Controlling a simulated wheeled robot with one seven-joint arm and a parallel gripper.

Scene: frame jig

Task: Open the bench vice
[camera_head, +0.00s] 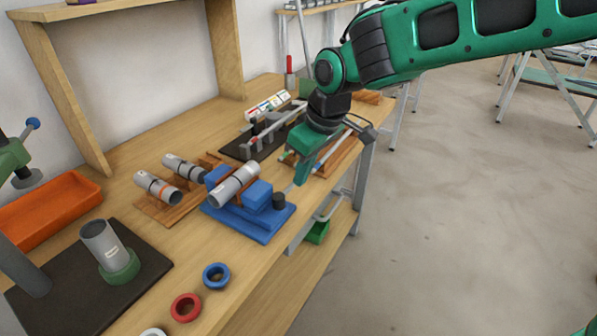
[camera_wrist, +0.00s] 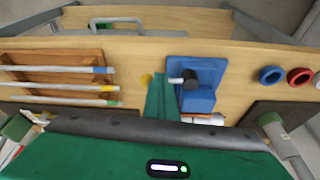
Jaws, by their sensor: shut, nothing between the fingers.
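The blue bench vice (camera_head: 243,222) stands near the front edge of the workbench, with a grey tube (camera_head: 235,185) lying across between its blue jaws. A black screw knob (camera_head: 278,201) is at its right end. In the wrist view the vice (camera_wrist: 207,96) shows from above, with the black knob (camera_wrist: 191,78) and a short pale handle bar (camera_wrist: 175,80) sticking out from it. My green gripper (camera_head: 299,179) is shut and empty, just right of the knob. Its fingers (camera_wrist: 160,84) appear close beside the bar's end; whether they touch it I cannot tell.
Two grey tubes lie on a wooden rack (camera_head: 168,205) left of the vice. A black mat (camera_head: 70,300) with an upright tube in a green ring is front left. Blue (camera_head: 216,276) and red rings (camera_head: 186,308) lie nearby. A wooden rod tray (camera_wrist: 70,72) is on the gripper's other side.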

